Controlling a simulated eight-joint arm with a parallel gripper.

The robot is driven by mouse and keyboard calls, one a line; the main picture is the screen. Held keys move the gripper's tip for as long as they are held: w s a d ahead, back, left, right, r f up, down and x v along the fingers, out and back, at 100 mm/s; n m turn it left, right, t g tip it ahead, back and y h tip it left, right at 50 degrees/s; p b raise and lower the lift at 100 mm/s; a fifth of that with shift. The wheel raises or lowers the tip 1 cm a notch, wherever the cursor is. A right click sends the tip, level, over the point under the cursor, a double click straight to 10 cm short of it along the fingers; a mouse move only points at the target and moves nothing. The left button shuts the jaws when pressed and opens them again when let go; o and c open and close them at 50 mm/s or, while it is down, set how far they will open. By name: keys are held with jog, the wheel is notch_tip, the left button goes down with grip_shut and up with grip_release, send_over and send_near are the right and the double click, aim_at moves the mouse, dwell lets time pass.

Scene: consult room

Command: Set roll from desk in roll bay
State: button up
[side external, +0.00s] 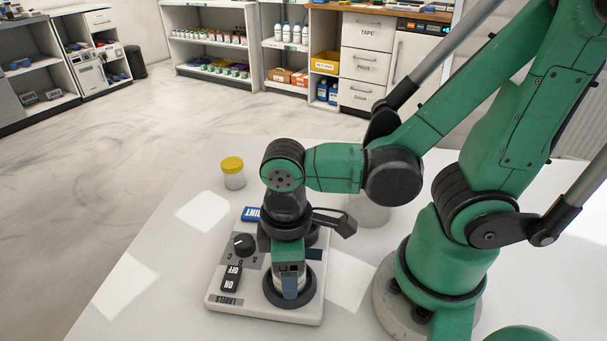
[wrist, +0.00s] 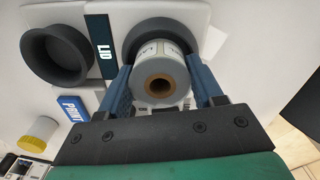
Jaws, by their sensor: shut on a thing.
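The white label roll (wrist: 160,66) with a brown core shows in the wrist view. My gripper (wrist: 159,78) is shut on it, one blue finger on each side. In the side view my gripper (side external: 290,282) points down over the dark round bay (side external: 269,298) at the front right of the white label machine (side external: 245,305). The bay's dark rim (wrist: 160,24) shows behind the roll in the wrist view. The roll is lined up with this bay; whether its lower end is seated inside, I cannot tell. The fingers hide most of the roll in the side view.
A second dark cup (wrist: 56,56) lies past the LID plate (wrist: 104,46). The machine also carries a dial (side external: 243,243), an ON/OFF switch (side external: 231,278) and a blue PRINT button (side external: 251,214). A yellow-lidded jar (side external: 233,174) stands behind it. The desk's left side is clear.

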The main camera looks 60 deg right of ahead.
jog(key=shift+f, duration=0.15)
jog(key=o, duration=1.4)
jog(key=shift+r, duration=3.5)
jog(key=w+d+m+t, duration=0.2)
jog(key=w+d+r+m+t, duration=0.1)
jog(key=w+d+m+t, duration=0.1)
jog(key=w+d, duration=0.1)
jog(key=w+d+r+m+t, duration=0.1)
jog(key=w+d+m+t, duration=0.1)
jog(key=w+d+t, duration=0.1)
jog(key=shift+w+d+r+m, duration=0.15)
jog(key=shift+w+r+m, duration=0.05)
jog(key=shift+m, duration=0.2)
